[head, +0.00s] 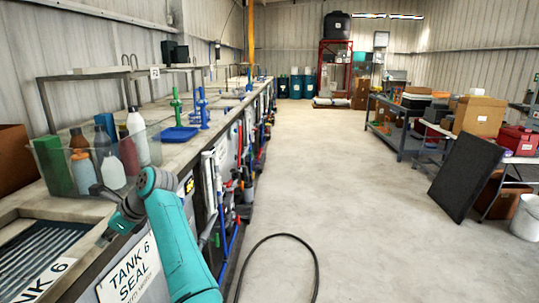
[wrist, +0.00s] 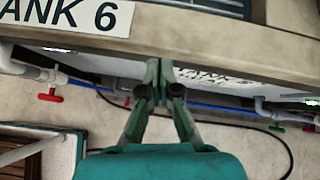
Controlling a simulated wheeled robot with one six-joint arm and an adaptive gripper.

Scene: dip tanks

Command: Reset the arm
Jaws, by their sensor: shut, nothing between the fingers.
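My gripper (head: 104,239) is at the lower left in the head view, at the end of my teal arm. It is above the front edge of the tank marked TANK 6 SEAL (head: 127,275), beside the slatted opening. In the wrist view my gripper (wrist: 159,68) has its two fingers together, with nothing between them. Its fingertips show in front of the tank's rim (wrist: 220,45), and I cannot tell whether they touch it. The white TANK 6 plate (wrist: 75,15) shows at the top left there.
A clear bin (head: 60,165) of bottles stands behind my wrist. A blue tray (head: 180,134) and green and blue stands are farther along the counter. Pipes with red valves (wrist: 50,96) run along the tank front. A black hose (head: 315,270) lies on the otherwise open aisle floor.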

